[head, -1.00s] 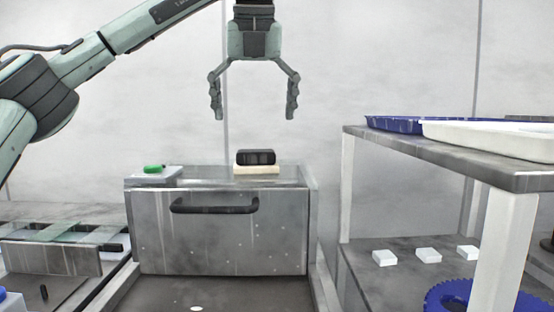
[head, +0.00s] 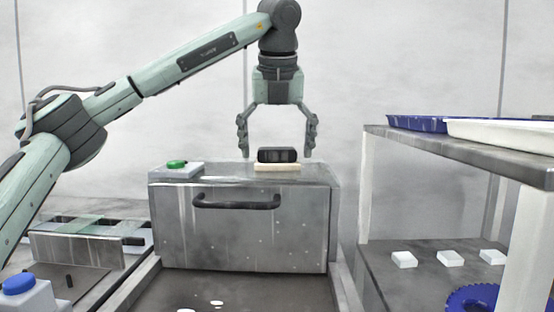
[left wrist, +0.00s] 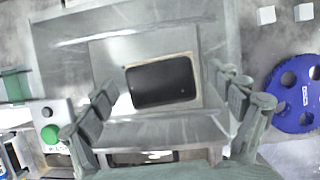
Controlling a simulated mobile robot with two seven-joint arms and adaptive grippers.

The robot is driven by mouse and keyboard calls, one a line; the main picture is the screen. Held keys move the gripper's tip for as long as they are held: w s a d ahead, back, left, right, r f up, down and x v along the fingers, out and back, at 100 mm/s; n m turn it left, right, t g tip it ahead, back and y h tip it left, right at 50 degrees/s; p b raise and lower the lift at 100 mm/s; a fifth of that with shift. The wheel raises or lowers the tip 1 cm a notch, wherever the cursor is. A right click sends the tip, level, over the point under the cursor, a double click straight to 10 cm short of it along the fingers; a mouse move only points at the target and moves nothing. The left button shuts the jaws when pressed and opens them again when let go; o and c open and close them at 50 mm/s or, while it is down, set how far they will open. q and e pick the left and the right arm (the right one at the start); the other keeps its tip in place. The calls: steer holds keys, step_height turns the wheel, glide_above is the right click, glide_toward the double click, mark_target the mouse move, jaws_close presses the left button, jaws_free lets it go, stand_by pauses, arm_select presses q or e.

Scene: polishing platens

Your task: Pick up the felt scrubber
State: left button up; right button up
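The felt scrubber (head: 278,156) has a black grip on a cream pad and lies on top of the steel box (head: 315,175). In the left wrist view the scrubber (left wrist: 162,82) lies slightly turned between and ahead of the fingers. My left gripper (head: 277,150) is open and points down, with its fingertips at about the scrubber's height in the head view, one on each side. I cannot tell whether they are level with it or still above. The left wrist view shows the left gripper (left wrist: 165,110) empty. My right gripper is not in view.
A green button on a white block (head: 178,168) sits at the box's left end. The box front has a dark handle (head: 236,202). On the right stands a shelf (head: 460,150) with blue and white trays, small white blocks (head: 450,258) and a blue disc (head: 474,299) below.

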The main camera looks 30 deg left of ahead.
mark_target(273, 148)
arm_select(q)
steer(key=c, duration=1)
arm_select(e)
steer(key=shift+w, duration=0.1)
arm_select(q)
steer(key=shift+c, duration=0.3)
steer(key=shift+r, duration=0.4)
steer(key=c, duration=0.4)
steer(key=r, duration=0.4)
steer(key=shift+s+a, duration=0.15)
steer(key=shift+a, duration=0.15)
steer(key=s+a+r+p, duration=0.1)
steer(key=s+a+r, duration=0.5)
steer(key=a, duration=0.3)
steer(key=shift+a+p, duration=0.15)
steer(key=shift+p, duration=0.25)
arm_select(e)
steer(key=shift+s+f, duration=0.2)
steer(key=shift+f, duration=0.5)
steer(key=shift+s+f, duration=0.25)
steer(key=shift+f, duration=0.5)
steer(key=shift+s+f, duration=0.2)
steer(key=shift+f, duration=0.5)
arm_select(q)
steer(key=shift+r, duration=0.1)
